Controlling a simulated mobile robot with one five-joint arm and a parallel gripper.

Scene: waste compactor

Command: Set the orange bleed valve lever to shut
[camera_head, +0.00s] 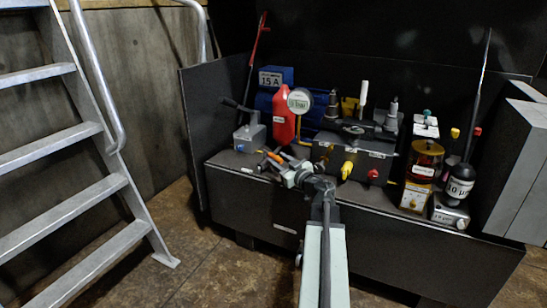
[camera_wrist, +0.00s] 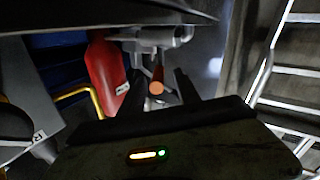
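The orange bleed valve lever shows in the wrist view as a round orange knob (camera_wrist: 156,88) on a short stem below a grey fitting. My gripper (camera_wrist: 161,84) is open, with one dark finger on each side of the knob. I cannot tell whether either finger touches it. In the head view my gripper (camera_head: 273,162) is at the left front of the machine bench, among small orange parts. Which of these is the lever, and its exact angle, is hard to tell there.
A red bottle (camera_head: 284,118) stands close behind my gripper; it also shows in the wrist view (camera_wrist: 105,75). Metal stairs (camera_head: 75,145) stand far left.

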